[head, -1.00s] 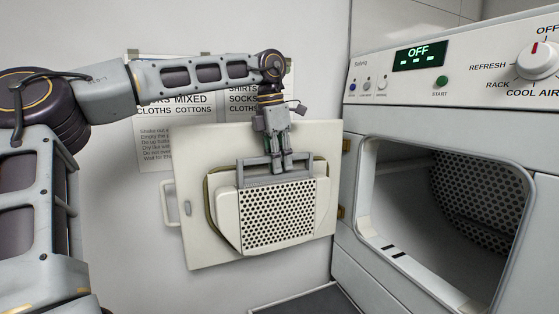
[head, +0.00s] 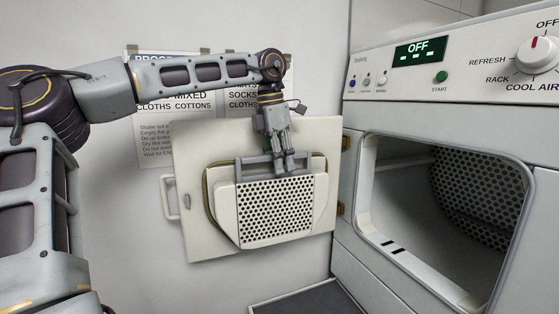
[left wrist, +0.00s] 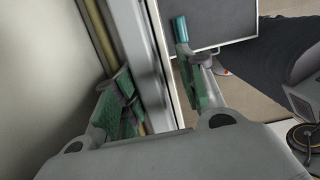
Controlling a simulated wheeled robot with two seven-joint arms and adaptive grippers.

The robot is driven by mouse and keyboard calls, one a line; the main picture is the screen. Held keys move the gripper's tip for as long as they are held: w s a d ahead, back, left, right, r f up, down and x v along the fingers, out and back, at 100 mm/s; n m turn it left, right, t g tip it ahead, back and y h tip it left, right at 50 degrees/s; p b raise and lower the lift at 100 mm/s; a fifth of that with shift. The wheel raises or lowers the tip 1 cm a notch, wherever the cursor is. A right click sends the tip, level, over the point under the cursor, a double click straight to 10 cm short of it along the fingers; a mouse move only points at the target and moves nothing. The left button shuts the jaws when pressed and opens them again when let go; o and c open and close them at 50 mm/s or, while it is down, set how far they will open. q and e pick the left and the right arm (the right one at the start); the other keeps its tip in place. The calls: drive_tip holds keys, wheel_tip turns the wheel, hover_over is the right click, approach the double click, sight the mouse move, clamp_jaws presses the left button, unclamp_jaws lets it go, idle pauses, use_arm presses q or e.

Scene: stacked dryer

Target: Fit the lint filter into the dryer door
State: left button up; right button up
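The lint filter (head: 276,212) is a pale panel with a black-dotted mesh and a grey handle bar (head: 242,168) on top. It is upright against the inner face of the open dryer door (head: 195,230), within the dark seal; whether it is fully seated I cannot tell. My left gripper (head: 286,168) points down with its fingers closed around the middle of the handle. In the left wrist view a grey bar runs between the green-padded fingers (left wrist: 160,100). The handle's contact with the pads is partly hidden. My right gripper is not in view.
The dryer (head: 440,120) stands right of the door, its drum opening (head: 440,215) uncovered and its display reading OFF. Brass-coloured hinges (head: 344,144) join door and dryer. A poster (head: 155,140) hangs behind. A dark, light-edged panel (head: 305,300) lies below the door.

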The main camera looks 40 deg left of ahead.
use_arm(q)
drive_tip(key=shift+a+r, duration=0.1)
wheel_tip(320, 180, up, 12)
drive_tip(key=s, duration=0.1)
drive_tip(key=shift+s+a+f, duration=0.2)
drive_tip(key=shift+s+a, duration=0.1)
drive_tip(key=shift+a, duration=0.05)
idle(0.5)
idle(0.8)
